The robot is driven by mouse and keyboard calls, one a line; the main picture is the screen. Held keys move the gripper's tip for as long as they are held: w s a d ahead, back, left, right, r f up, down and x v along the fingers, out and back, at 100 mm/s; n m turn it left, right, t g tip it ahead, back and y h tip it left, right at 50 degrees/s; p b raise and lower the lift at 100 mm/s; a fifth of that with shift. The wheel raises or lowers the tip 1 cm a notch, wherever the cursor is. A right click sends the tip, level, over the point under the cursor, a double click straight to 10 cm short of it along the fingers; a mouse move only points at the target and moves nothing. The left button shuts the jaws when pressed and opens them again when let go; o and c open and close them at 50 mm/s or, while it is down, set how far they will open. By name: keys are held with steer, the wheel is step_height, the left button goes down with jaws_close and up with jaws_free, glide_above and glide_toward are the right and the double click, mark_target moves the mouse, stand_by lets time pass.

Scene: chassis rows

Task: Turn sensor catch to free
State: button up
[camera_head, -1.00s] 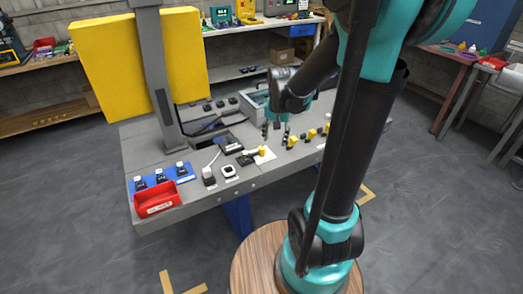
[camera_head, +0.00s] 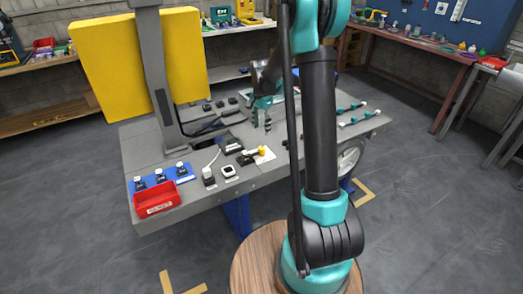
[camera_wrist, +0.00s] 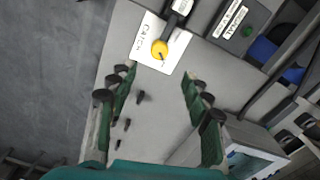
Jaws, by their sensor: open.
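The sensor catch (camera_wrist: 160,48) is a yellow round knob with a dark mark, on a white plate (camera_wrist: 148,34) lettered CATCH. A black part adjoins it at the top of the wrist view. In the head view the yellow knob (camera_head: 262,150) stands on its white plate near the middle of the grey bench. My gripper (camera_wrist: 161,72) is open, its green-and-black fingers spread on either side below the knob in the picture.
Black connectors and a white cable (camera_head: 213,155) lie left of the catch. A red bin (camera_head: 156,200) and a blue pad (camera_head: 182,171) are at the bench's left end. A grey post with a yellow panel (camera_head: 105,70) rises at the back. Small teal-handled parts (camera_head: 350,108) lie at right.

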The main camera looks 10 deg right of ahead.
mark_target(261, 148)
step_height(261, 148, down, 13)
steer(key=shift+f, duration=0.1)
stand_by(0.3)
steer(key=shift+c, duration=0.6)
jaws_close()
